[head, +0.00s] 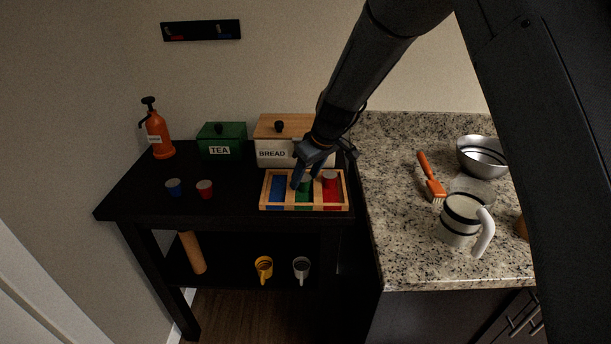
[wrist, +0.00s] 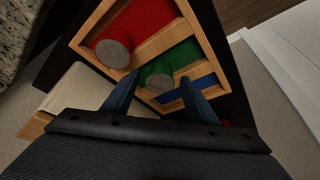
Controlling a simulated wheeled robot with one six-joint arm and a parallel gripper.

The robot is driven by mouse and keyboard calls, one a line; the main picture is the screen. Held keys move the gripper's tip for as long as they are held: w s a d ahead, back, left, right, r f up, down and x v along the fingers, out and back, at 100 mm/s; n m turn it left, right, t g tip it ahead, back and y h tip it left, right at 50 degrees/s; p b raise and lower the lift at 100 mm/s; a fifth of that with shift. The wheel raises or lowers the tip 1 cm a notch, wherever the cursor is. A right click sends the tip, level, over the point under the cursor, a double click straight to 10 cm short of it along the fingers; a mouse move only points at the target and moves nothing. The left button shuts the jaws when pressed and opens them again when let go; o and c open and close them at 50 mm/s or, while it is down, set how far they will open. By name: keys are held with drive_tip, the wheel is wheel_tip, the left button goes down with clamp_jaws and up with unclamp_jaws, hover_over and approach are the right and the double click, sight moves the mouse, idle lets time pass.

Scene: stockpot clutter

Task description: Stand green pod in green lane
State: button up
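The green pod (wrist: 158,76), with a grey top, stands in the green lane (head: 303,202) of the wooden tray (head: 262,203). It also shows in the head view (head: 306,182), partly hidden by my gripper. My gripper (wrist: 160,77) reaches down over the tray, with one blue finger on each side of the green pod. The fingers look apart from the pod, with a narrow gap at each side. My gripper also shows in the head view (head: 307,182).
A red pod (head: 330,180) stands in the red lane; the blue lane (head: 277,190) looks empty. A blue cup (head: 174,187) and a red cup (head: 205,189) stand left on the black table. The bread box (head: 272,154) and tea box (head: 221,149) stand behind.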

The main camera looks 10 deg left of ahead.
drive_tip(key=shift+r, duration=0.1)
drive_tip(key=shift+d+r, duration=0.1)
drive_tip(key=shift+r, duration=0.4)
drive_tip(key=b+v, duration=0.3)
drive_tip(key=v, duration=0.8)
drive_tip(key=shift+b, duration=0.3)
drive_tip(key=shift+s, duration=0.15)
